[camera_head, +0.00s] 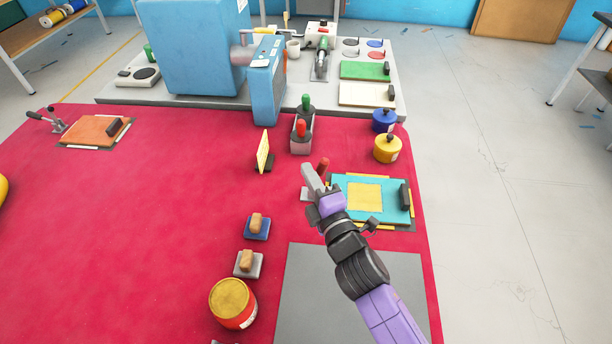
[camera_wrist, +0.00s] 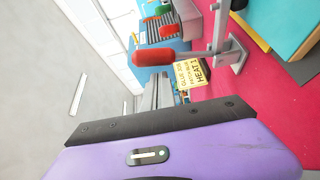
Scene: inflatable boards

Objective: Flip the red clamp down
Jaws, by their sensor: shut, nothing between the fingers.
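The red clamp handle (camera_head: 323,165) stands up from its small grey metal bracket at the left edge of the turquoise board (camera_head: 377,212). In the wrist view the red handle (camera_wrist: 158,57) points away from the red mat, and its metal bracket (camera_wrist: 231,53) is on the mat. My gripper (camera_head: 309,172) is shut and empty, just left of the handle in the head view. In the wrist view its grey fingers (camera_wrist: 160,92) are close to the handle; I cannot tell whether they touch. My gripper hides part of the clamp base in the head view.
A yellow sign (camera_head: 263,152) stands behind and left. Blue (camera_head: 384,121) and yellow (camera_head: 387,149) pots stand behind the board. Red and green handled tools (camera_head: 302,134) stand near the blue machine (camera_head: 200,45). A grey mat (camera_head: 335,300) lies in front.

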